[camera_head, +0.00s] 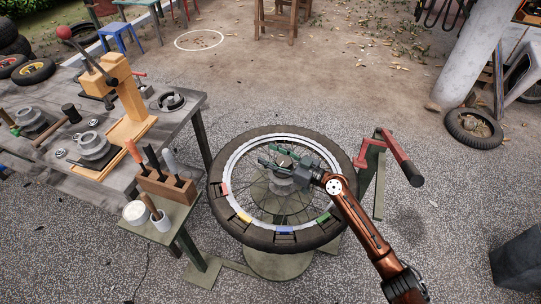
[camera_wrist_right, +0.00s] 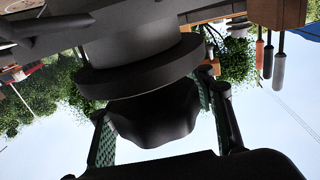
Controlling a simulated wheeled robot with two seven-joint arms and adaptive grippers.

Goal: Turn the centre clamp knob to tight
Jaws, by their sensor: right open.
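A spoked wheel with a black tyre (camera_head: 222,205) lies flat on a stand, with coloured marks on its pale rim. The centre clamp knob (camera_wrist_right: 152,122) is a dark, lobed piece next to a wide round flange (camera_wrist_right: 140,70) in the right wrist view. In the head view it is mostly hidden by my right gripper (camera_head: 270,156), which reaches in over the hub from the lower right. The gripper is open, with its green-padded fingers on either side of the knob. I cannot tell whether the pads touch it. My left gripper is not in view.
A red-handled lever (camera_head: 402,160) stands right of the wheel. Left are a wooden block with tools (camera_head: 166,188), a white tub (camera_head: 135,213) and a grey workbench (camera_head: 190,103) with a wooden press. A loose tyre (camera_head: 474,128) lies at the far right.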

